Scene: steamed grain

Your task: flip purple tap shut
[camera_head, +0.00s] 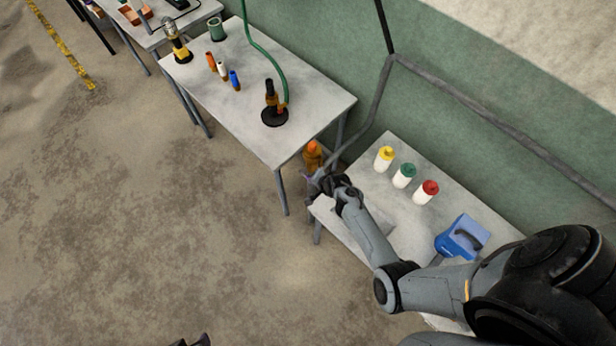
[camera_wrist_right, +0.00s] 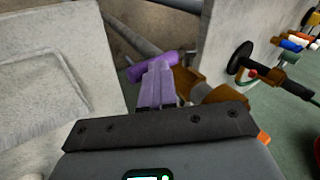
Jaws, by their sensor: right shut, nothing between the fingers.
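The purple tap (camera_wrist_right: 152,66) shows in the right wrist view as a purple bar lying crosswise just beyond my right fingertips. In the head view only a small purple bit of it (camera_head: 308,177) shows beside my right gripper (camera_head: 322,183). The tap's lower part is hidden behind the fingers. A dark part at the bottom edge of the head view, probably my left gripper (camera_head: 200,341), is mostly cut off.
An orange-brown object (camera_head: 313,155) stands in the gap between the two tables. The near table (camera_head: 410,200) holds yellow-, green- and red-capped bottles (camera_head: 404,176) and a blue item (camera_head: 462,238). The far table (camera_head: 300,90) holds several tools. The floor at left is clear.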

